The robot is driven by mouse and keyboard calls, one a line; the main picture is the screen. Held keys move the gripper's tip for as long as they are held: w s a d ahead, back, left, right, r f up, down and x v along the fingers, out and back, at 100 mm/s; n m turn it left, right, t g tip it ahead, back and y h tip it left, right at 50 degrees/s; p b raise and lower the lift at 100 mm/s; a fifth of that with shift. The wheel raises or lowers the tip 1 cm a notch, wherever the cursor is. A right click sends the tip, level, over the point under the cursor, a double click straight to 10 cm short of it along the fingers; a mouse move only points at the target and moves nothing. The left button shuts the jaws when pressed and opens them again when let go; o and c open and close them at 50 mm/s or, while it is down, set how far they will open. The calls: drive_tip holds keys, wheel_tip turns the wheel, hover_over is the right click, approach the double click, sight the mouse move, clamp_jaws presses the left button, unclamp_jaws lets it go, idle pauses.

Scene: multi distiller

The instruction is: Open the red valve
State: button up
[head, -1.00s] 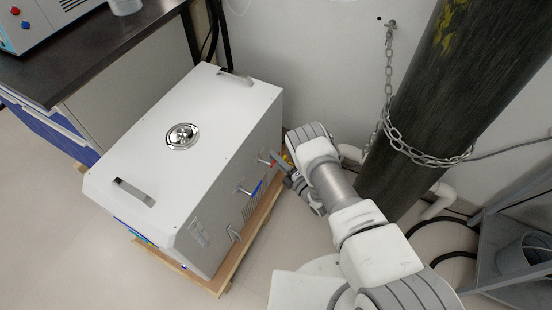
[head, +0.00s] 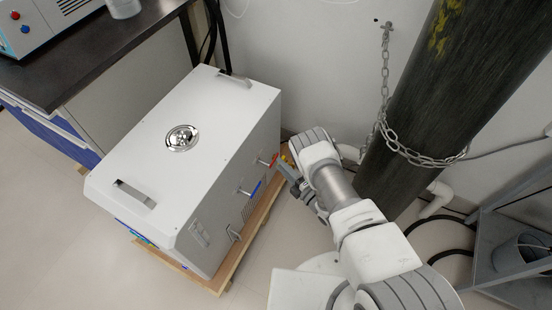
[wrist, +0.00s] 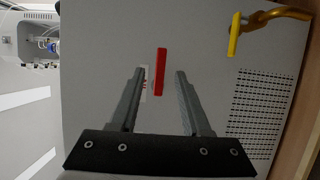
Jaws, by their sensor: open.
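The red valve (wrist: 160,72) shows in the wrist view as a straight red handle on the grey side panel of the white machine. It lies between the lines of my two fingers, just beyond their tips. My gripper (wrist: 158,75) is open, with nothing between the fingers. In the head view the red valve (head: 268,162) is a small red handle near the far end of the machine's right side. My gripper (head: 284,166) is beside that side, close to the handle; whether it touches cannot be told.
A yellow handle (wrist: 234,36) on a yellow pipe is right of the red one. A blue handle (head: 255,189) is nearer on the same side of the machine (head: 130,150). A dark chained cylinder (head: 430,90) stands right of my arm, and a dark counter (head: 95,50) at upper left.

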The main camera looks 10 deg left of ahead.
drive_tip(key=p+v, duration=0.5)
drive_tip(key=v, duration=0.8)
drive_tip(key=shift+r, duration=0.1)
